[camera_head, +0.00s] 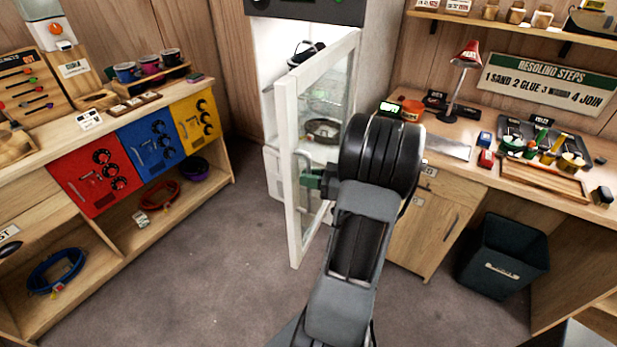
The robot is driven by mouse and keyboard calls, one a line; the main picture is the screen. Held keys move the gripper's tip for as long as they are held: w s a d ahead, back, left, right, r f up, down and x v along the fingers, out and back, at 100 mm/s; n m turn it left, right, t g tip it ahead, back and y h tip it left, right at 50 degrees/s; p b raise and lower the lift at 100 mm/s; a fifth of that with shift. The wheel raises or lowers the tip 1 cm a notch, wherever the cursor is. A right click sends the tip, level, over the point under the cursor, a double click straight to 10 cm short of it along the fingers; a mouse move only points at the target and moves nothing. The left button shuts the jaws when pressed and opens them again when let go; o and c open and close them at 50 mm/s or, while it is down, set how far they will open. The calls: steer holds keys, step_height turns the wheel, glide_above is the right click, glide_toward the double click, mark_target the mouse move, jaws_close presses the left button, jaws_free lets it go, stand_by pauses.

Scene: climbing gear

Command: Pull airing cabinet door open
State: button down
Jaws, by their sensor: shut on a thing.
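The airing cabinet (377,55) is a tall white unit at the back centre. Its white-framed glass door (290,140) stands swung out toward me, well open. A pale upright handle (301,164) is on the door's outer face near its free edge. My gripper (308,178) is shut on the handle. My wrist and forearm hide the lower right part of the door. Inside the cabinet, a dark shoe (306,53) sits on an upper shelf, and a dark round item (323,130) sits lower down.
A left workbench (215,150) has red, blue and yellow panels and shelves with coiled ropes. A right bench (428,190) holds a red lamp (466,55), tools and trays. A dark bin (502,256) stands on the floor. The grey floor (205,270) left of the door is clear.

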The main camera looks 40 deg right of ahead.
steer(key=shift+s+d, duration=0.15)
steer(key=shift+s, duration=0.15)
steer(key=c, duration=1.1)
jaws_free()
steer(key=shift+c, duration=0.2)
steer(key=b+v, duration=0.1)
steer(key=v, duration=1.2)
steer(key=shift+s+d, duration=0.25)
steer(key=shift+s, duration=0.05)
